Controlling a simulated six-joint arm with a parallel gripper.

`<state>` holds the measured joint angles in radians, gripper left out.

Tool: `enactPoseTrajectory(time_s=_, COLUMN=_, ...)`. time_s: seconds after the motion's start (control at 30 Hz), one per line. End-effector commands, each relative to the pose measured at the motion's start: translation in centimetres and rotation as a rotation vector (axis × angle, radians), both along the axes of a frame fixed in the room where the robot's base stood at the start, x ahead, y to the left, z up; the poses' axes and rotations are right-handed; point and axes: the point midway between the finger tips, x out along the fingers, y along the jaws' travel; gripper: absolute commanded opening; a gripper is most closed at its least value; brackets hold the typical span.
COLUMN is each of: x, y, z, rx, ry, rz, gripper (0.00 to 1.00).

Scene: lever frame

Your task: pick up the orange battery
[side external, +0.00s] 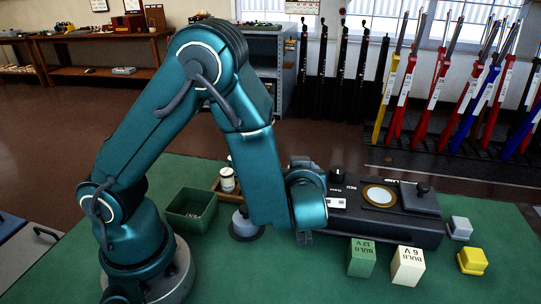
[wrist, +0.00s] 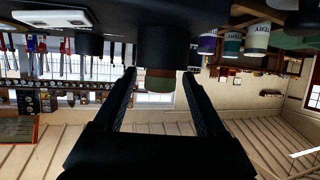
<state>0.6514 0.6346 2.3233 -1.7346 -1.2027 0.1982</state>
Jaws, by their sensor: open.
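I cannot make out an orange battery in either view. In the wrist view, which looks upside down, a wooden tray (wrist: 280,66) holds a purple-and-white cylinder (wrist: 207,43), a green-and-white one (wrist: 231,43) and a white one (wrist: 257,38), at the upper right. In the side view, a white cylinder (side external: 227,181) stands there behind my arm, which hides part of the tray. My gripper (wrist: 159,78) is open, its two fingers apart. A dark cylinder with a brownish-green end (wrist: 160,82) shows between them; I cannot tell whether it is touched.
A black tester box (side external: 385,215) with a round dial stands right of my gripper. Green (side external: 361,258) and cream (side external: 408,266) bulb boxes, a grey block (side external: 459,228) and a yellow block (side external: 472,261) are near it. A green bin (side external: 191,211) stands left of my forearm.

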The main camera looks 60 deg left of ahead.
Motion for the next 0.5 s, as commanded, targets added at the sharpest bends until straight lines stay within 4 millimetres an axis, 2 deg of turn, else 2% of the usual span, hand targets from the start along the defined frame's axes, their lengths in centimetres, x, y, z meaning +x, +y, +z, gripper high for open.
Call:
enactPoseTrajectory(time_s=0.2, x=0.9, y=1.5, z=-0.7, rx=-0.001, ry=0.0, rz=0.002, gripper=0.73)
enactPoseTrajectory(time_s=0.5, x=1.1, y=1.7, z=-0.9, rx=-0.002, ry=-0.001, rz=-0.001, gripper=0.73)
